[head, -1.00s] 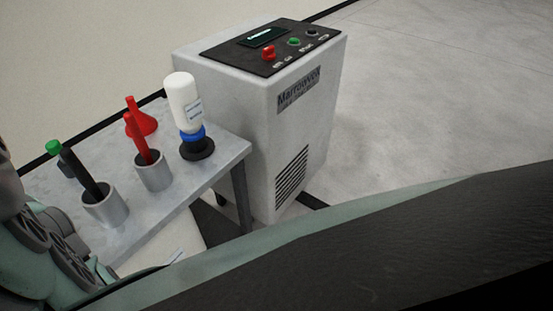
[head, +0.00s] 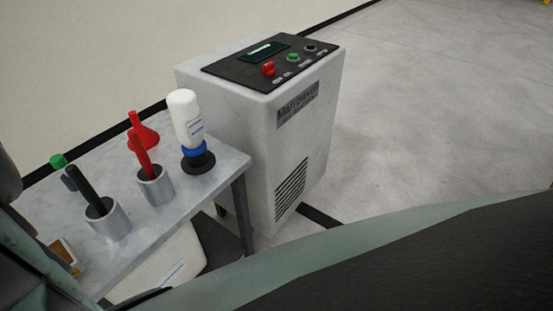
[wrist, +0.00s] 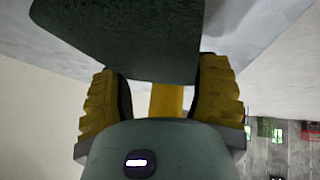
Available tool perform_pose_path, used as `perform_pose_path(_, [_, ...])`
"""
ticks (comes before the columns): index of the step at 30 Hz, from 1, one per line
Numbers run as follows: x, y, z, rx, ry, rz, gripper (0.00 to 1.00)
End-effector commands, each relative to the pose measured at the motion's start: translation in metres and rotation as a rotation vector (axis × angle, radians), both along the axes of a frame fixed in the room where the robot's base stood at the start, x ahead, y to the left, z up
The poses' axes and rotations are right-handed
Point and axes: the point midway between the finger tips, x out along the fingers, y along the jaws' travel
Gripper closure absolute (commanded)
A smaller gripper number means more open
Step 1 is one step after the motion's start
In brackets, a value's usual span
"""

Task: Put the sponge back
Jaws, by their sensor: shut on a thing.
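In the wrist view, my gripper (wrist: 160,72) has its two yellow ribbed fingers on either side of a dark green, rough-faced slab, which looks like the sponge (wrist: 125,38). The gripper is shut on it, and the sponge juts out beyond the fingertips toward the top left. A yellow strip shows between the fingers; I cannot tell whether it belongs to the sponge or the gripper. The gripper and sponge do not show in the head view.

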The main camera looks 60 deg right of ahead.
Motion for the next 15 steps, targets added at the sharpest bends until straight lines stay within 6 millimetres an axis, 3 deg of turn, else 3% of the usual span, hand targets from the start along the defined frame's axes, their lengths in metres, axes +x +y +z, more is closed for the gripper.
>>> perform_pose_path(4, [-0.0006,0.0007,-0.0108,0.0,0.0,0.003,0.76])
perform_pose_path(11, [-0.0002,0.0007,-0.0115,0.001,-0.002,0.003,0.76])
perform_pose_path(12, [-0.0002,0.0007,-0.0113,0.001,-0.002,0.003,0.29])
perform_pose_path(15, [-0.0003,0.0007,-0.0112,0.001,-0.002,0.003,0.19])
